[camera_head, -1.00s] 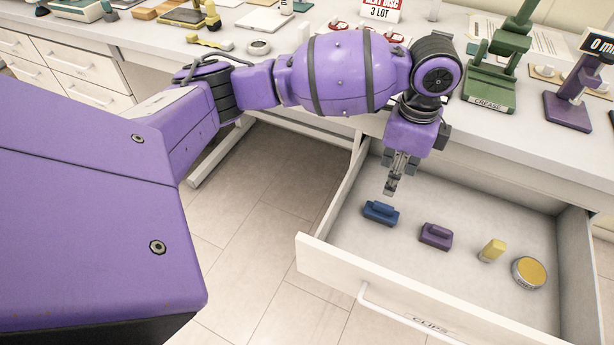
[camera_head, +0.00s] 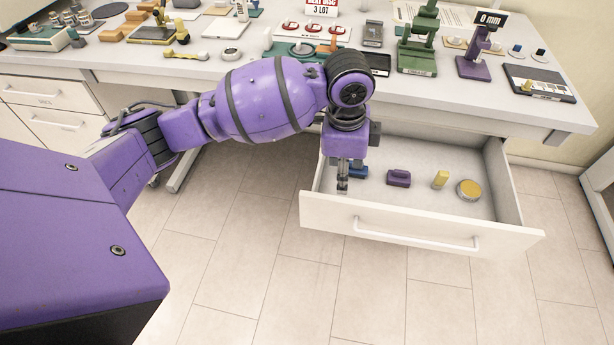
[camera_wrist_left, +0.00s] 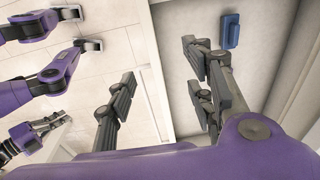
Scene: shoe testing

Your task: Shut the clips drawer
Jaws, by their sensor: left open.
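The clips drawer stands open under the counter, its white front panel (camera_head: 400,219) and bar handle (camera_head: 418,238) facing the room. Inside lie a blue clip (camera_head: 358,172), a purple clip (camera_head: 398,178), a yellow piece (camera_head: 440,179) and a round yellow-topped tin (camera_head: 469,190). My left gripper (camera_head: 343,188) points down at the left end of the front panel and partly hides the blue clip. In the left wrist view the open, empty fingers (camera_wrist_left: 158,95) sit either side of a drawer wall (camera_wrist_left: 155,75), the blue clip (camera_wrist_left: 231,30) beyond. What seems my right gripper (camera_wrist_left: 46,122) shows small there.
The counter (camera_head: 270,50) above holds a green stand (camera_head: 417,50), a purple gauge stand (camera_head: 474,60) and a dark tablet-like board (camera_head: 540,84). Closed drawers (camera_head: 50,122) stand at the left. The tiled floor (camera_head: 400,300) before the drawer is clear.

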